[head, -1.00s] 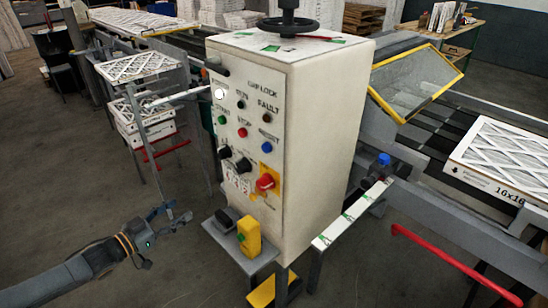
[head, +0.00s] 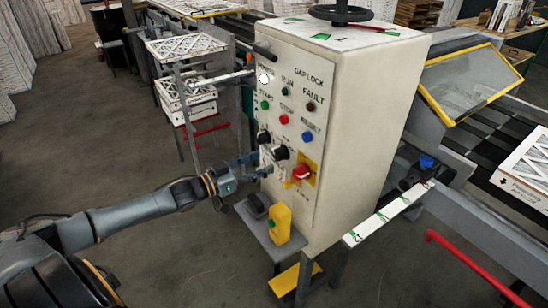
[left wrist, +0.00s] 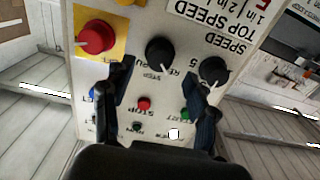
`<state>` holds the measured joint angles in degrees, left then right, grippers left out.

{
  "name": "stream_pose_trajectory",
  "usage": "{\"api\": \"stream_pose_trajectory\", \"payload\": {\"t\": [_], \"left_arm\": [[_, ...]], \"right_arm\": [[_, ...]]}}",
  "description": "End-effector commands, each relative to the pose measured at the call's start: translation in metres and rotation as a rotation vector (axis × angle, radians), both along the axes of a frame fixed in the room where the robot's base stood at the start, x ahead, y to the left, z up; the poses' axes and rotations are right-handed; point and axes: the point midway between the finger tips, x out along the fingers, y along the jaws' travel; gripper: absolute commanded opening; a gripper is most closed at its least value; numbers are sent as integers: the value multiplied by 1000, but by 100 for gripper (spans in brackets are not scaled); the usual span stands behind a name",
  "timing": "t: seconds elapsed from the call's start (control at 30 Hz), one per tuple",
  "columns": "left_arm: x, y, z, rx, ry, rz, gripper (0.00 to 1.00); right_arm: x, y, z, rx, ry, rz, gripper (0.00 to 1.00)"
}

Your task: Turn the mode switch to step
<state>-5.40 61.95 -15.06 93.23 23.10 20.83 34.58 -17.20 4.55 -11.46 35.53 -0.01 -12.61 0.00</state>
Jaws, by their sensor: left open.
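The mode switch (head: 281,152) is a black knob on the white control cabinet's front panel, left of the red rotary switch. In the left wrist view it shows upside down as the black knob (left wrist: 160,50) with a pale pointer mark and the word STEP beside it. A second black knob, the speed knob (head: 264,137), sits near it. My left gripper (head: 256,159) is close to the panel, just left of and below the mode switch. In the left wrist view its two fingers (left wrist: 162,82) stand apart, with nothing held between them. My right gripper is out of view.
A red switch (head: 302,172) on a yellow plate is beside the knobs. A yellow block (head: 279,224) sits on a grey shelf (head: 262,232) below. Coloured buttons, including a red one (head: 284,120), are above.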

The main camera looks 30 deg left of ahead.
Motion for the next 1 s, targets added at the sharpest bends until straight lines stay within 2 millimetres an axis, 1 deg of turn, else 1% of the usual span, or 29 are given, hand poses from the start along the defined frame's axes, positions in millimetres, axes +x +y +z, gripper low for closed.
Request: {"api": "stream_pose_trajectory", "payload": {"t": [0.03,0.2,0.4,0.53,0.8,0.83,0.9,0.97,1.0], "left_arm": [[8,-2,2,-2,-5,2,58],[28,-11,2,0,-3,1,58],[44,-17,1,-1,-2,2,58],[49,-20,0,0,0,1,58],[49,-20,0,0,1,1,58],[49,-20,0,0,1,1,56],[49,-20,0,0,1,1,42],[49,-20,0,0,1,1,29],[49,-20,0,0,1,1,21]], "right_arm": [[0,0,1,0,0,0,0],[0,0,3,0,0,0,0],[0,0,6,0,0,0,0],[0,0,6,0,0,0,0],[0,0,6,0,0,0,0],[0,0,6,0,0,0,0],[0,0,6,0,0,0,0],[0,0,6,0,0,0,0],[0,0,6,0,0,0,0]]}}
